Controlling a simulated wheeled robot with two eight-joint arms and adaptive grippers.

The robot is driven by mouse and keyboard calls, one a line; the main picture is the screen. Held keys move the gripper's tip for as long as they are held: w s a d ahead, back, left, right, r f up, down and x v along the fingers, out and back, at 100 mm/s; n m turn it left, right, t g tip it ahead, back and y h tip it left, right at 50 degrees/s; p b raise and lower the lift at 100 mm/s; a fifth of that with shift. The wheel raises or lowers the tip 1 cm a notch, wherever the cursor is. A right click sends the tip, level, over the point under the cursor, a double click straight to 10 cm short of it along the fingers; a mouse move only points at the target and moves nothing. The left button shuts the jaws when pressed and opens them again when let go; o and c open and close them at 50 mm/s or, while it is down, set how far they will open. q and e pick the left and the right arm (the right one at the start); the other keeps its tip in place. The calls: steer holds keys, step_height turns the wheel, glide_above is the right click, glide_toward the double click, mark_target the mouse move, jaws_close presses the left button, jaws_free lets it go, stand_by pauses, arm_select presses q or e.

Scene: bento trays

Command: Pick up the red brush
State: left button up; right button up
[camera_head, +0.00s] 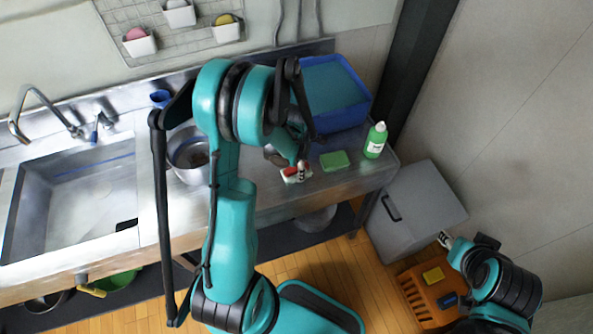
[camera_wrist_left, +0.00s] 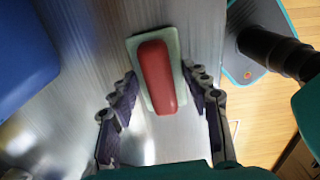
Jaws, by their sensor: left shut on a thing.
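The red brush (camera_wrist_left: 158,78) has a rounded red handle on a pale green base in the left wrist view. It lies between the two fingers of my left gripper (camera_wrist_left: 162,72), whose tips meet the sides of its base. In the head view the red brush (camera_head: 289,172) shows as a small red patch at the counter's front, partly hidden by my left gripper (camera_head: 298,172). My left gripper is shut on it, at or just above the metal counter; I cannot tell if there is a gap below. My right gripper (camera_head: 446,239) is near the orange crate, its jaws unclear.
A green sponge (camera_head: 335,160) and green bottle (camera_head: 375,140) stand right of the brush. A blue tub (camera_head: 367,98) is behind them. A metal pot (camera_head: 190,172) and sink (camera_head: 30,170) are left. The orange crate (camera_head: 412,292) holds a yellow and a blue block.

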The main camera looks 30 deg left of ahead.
arm_select(q)
steer(key=shift+r, duration=0.1)
steer(key=shift+r, duration=0.55)
step_height(320, 180, up, 3)
steer(key=shift+f+p, duration=0.15)
steer(key=shift+p, duration=0.5)
steer(key=w+d+r+p, duration=0.2)
steer(key=d+r, duration=0.5)
steer(key=d, duration=0.4)
steer(key=shift+d, duration=0.25)
steer(key=shift+o, duration=0.9)
